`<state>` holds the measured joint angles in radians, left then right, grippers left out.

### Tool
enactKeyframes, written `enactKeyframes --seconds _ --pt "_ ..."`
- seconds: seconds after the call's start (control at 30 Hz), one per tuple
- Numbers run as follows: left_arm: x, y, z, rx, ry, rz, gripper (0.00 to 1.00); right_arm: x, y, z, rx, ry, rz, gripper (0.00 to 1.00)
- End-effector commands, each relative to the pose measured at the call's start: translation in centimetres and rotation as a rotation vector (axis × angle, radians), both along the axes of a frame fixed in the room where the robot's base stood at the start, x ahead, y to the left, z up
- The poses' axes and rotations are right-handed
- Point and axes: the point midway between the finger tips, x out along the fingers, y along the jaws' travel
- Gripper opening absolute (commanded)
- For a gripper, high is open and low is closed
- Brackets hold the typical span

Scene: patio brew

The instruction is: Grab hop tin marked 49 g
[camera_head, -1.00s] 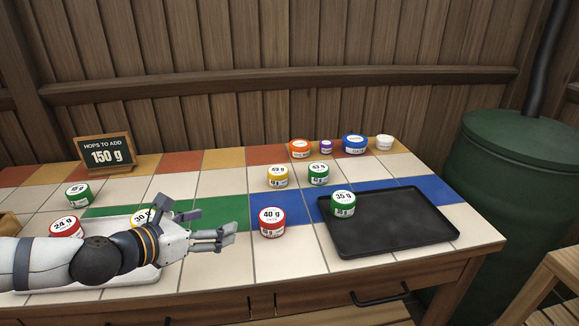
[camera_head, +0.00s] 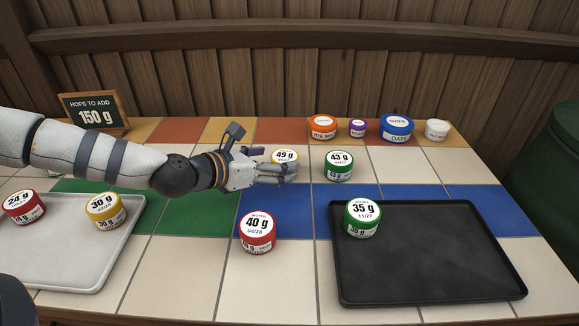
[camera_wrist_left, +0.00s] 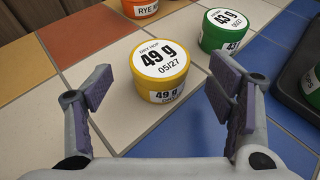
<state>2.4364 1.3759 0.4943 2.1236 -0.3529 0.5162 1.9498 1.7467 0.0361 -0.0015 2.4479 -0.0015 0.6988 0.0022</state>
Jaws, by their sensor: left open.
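The yellow hop tin marked 49 g (camera_wrist_left: 160,72) stands upright on the tiles. In the left wrist view it sits ahead of and between my open left gripper's fingers (camera_wrist_left: 165,108), with no contact that I can see. In the head view my left gripper (camera_head: 265,155) reaches in from the left and hides most of the 49 g tin (camera_head: 285,155); its white lid shows just behind the fingers. A green tin marked 43 g (camera_head: 339,166) stands close to its right. My right gripper is not in view.
A red 40 g tin (camera_head: 257,232) stands nearer the front. A green 35 g tin (camera_head: 362,218) is on the black tray (camera_head: 430,265). A light tray (camera_head: 60,265) at left holds 24 g and 30 g tins. Several jars, including a blue one (camera_head: 397,128), line the back.

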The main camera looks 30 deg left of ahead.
Motion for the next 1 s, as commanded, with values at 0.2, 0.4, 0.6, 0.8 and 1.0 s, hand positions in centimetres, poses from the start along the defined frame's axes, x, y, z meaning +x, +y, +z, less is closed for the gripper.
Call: enactKeyframes --seconds 0.2,0.4,0.6,0.8,1.0 --pt "3.3 -0.7 -1.6 0.003 0.005 -0.003 0.75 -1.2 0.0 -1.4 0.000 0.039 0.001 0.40" --pt "3.6 -0.7 -1.2 0.000 0.000 -0.001 0.75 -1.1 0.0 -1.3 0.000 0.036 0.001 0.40" --pt "3.6 -0.7 -1.2 0.001 0.000 -0.001 0.39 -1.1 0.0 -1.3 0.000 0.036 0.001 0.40" --pt "3.6 -0.7 -1.2 0.001 0.000 -0.001 0.22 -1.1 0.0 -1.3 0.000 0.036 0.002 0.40" --pt "3.6 -0.7 -0.8 0.001 -0.002 0.000 0.22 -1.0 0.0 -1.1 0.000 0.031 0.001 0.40"
